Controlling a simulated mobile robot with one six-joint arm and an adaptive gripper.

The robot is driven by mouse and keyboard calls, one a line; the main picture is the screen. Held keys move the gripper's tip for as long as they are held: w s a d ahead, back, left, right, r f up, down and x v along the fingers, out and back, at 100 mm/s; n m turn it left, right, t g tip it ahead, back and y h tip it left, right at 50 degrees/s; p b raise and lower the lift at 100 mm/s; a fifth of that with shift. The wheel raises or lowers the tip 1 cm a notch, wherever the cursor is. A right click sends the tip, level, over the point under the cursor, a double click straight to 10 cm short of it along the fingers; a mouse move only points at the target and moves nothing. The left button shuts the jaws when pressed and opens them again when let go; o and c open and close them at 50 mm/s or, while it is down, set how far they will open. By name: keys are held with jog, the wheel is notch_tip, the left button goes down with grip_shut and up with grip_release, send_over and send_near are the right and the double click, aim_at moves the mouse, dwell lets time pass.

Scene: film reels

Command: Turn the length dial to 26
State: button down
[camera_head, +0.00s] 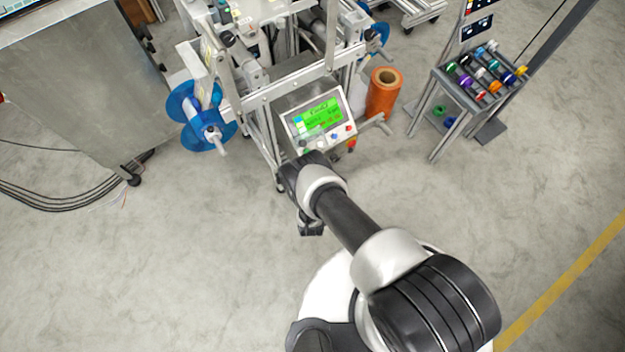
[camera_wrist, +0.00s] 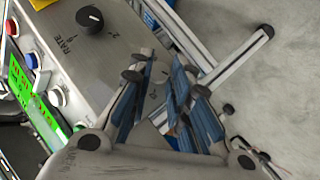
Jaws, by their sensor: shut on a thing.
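My gripper (camera_wrist: 158,78) has its blue-padded fingers close together over the sloping grey control panel (camera_wrist: 105,60), near its edge. It is shut on what seems to be the length dial, which the fingers hide; its label and setting cannot be read. A black dial with a white pointer line, marked RATE (camera_wrist: 91,19), stands on the same panel, clear of the fingers.
White, red and blue buttons (camera_wrist: 31,60) line the panel beside the screen. A blue reel (camera_head: 182,102) is left of the panel. An orange roll (camera_head: 384,92) stands to its right. A rack of colored spools (camera_head: 483,75) is farther right. The floor in front is clear.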

dwell(0.4)
jog(key=c, duration=1.4)
grip_release()
jog(key=shift+c, duration=0.2)
jog(key=v, duration=1.2)
jog(key=shift+a+f, duration=0.1)
